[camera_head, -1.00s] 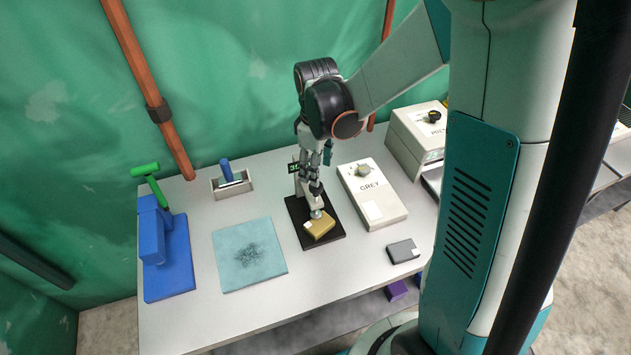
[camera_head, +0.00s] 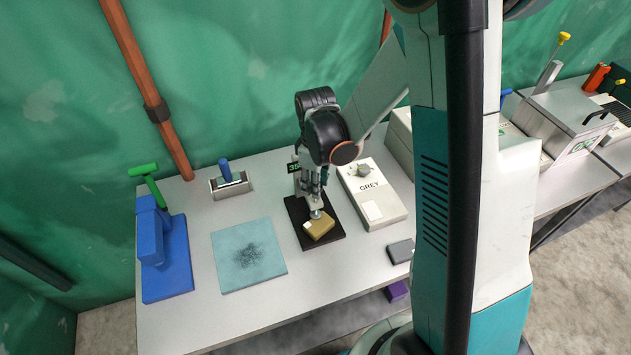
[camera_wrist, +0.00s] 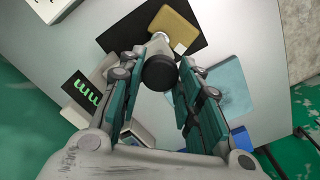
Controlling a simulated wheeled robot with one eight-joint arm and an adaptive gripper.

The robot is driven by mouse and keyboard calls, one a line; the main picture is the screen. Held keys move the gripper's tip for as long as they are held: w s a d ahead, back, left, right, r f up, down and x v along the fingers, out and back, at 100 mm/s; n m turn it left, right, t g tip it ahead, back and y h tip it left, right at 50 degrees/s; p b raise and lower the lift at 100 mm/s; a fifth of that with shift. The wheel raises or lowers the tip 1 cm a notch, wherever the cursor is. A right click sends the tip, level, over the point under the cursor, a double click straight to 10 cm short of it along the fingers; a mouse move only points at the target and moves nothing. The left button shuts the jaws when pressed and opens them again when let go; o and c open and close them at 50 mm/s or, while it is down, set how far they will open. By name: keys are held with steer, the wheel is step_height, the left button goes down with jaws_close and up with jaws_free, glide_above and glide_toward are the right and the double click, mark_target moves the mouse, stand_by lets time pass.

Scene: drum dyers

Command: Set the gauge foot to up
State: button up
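The gauge has a black base plate (camera_head: 305,240) and a small black display (camera_head: 294,168) with green digits, which also shows in the wrist view (camera_wrist: 83,92). A tan block (camera_head: 322,229) with a pale patch lies on the plate, also visible in the wrist view (camera_wrist: 172,28). The pale round gauge foot (camera_head: 316,213) is down and appears to rest on the block. My gripper (camera_head: 313,188) is above the gauge, pointing down. In the wrist view its fingers (camera_wrist: 160,80) stand apart on either side of the gauge's dark round knob (camera_wrist: 160,71). Whether they touch it is unclear.
The GREY box (camera_head: 383,208) stands close to the right of the gauge. A teal cloth (camera_head: 235,275) lies to the left, with a blue stand (camera_head: 178,275) with green handle beyond it. A small tray (camera_head: 231,187) stands behind. A grey block (camera_head: 400,251) is partly hidden by my body.

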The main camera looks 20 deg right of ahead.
jaws_close()
steer(key=shift+r+p, duration=0.5)
steer(key=shift+r, duration=1.05)
steer(key=o, duration=1.1)
jaws_free()
step_height(320, 180, up, 12)
